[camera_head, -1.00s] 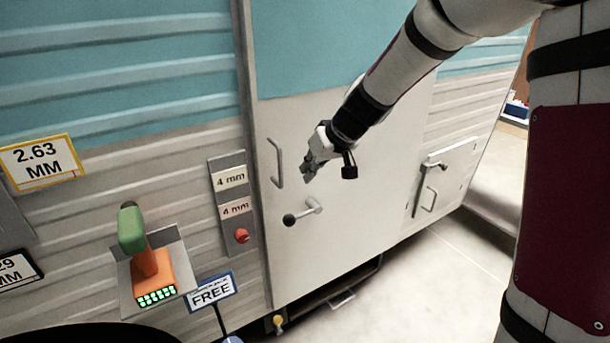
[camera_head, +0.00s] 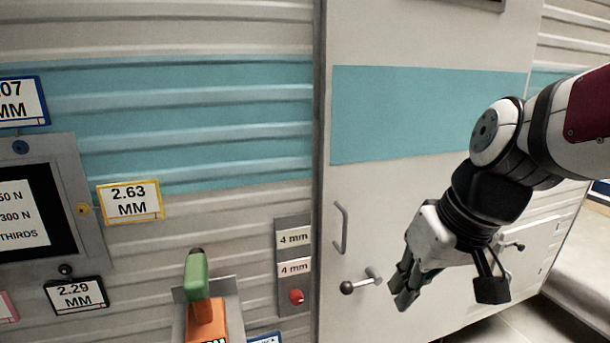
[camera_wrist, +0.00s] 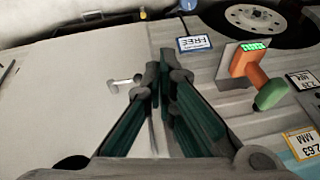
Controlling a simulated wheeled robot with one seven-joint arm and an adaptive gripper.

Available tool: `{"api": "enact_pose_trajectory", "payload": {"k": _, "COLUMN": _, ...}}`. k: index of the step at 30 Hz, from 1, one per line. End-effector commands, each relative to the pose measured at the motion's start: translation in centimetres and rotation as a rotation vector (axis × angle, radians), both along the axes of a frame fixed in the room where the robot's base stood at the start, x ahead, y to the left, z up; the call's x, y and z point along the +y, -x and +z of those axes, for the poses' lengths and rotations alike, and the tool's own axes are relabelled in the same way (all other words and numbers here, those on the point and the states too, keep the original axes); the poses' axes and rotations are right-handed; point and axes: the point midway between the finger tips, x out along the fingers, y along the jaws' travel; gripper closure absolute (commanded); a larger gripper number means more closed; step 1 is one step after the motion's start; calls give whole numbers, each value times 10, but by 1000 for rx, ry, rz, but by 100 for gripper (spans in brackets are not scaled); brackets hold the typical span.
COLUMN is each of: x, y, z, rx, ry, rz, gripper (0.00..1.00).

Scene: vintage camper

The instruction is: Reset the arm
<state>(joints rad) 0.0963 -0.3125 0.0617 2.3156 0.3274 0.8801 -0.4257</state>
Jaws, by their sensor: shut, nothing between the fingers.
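My gripper (camera_head: 402,296) is in the right half of the head view, in front of the white camper door (camera_head: 400,210). It points down and to the left, close to the door handle with the dark knob (camera_head: 362,282) in the picture. It also shows in the wrist view (camera_wrist: 160,72), where its fingers meet at the tips. It is shut with nothing held. In the wrist view the door handle (camera_wrist: 125,82) appears left of the fingertips. I cannot tell the exact gap to the door.
A grab bar (camera_head: 341,228) is on the door. Left of it are a panel with a red knob (camera_head: 295,297) and a green and orange handheld tool (camera_head: 203,300) on a grey mount. Signs hang on the wall. A wheel (camera_wrist: 255,20) shows in the wrist view.

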Motion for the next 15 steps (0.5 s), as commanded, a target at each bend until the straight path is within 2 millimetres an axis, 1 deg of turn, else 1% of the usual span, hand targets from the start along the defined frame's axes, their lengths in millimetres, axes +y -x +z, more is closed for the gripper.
{"api": "enact_pose_trajectory", "payload": {"k": 1, "x": -2, "y": 24, "z": 3, "rx": 15, "ry": 16, "rz": -13, "gripper": 100}}
{"api": "enact_pose_trajectory", "payload": {"k": 3, "x": -8, "y": 55, "z": 3, "rx": 49, "ry": 41, "rz": -42, "gripper": 100}}
{"api": "enact_pose_trajectory", "payload": {"k": 6, "x": -17, "y": 92, "z": 0, "rx": 87, "ry": 73, "rz": -84, "gripper": 100}}
{"api": "enact_pose_trajectory", "payload": {"k": 9, "x": -26, "y": 121, "z": -4, "rx": 118, "ry": 103, "rz": -123, "gripper": 100}}
{"api": "enact_pose_trajectory", "payload": {"k": 15, "x": -41, "y": 168, "z": -13, "rx": 160, "ry": 153, "rz": -198, "gripper": 100}}
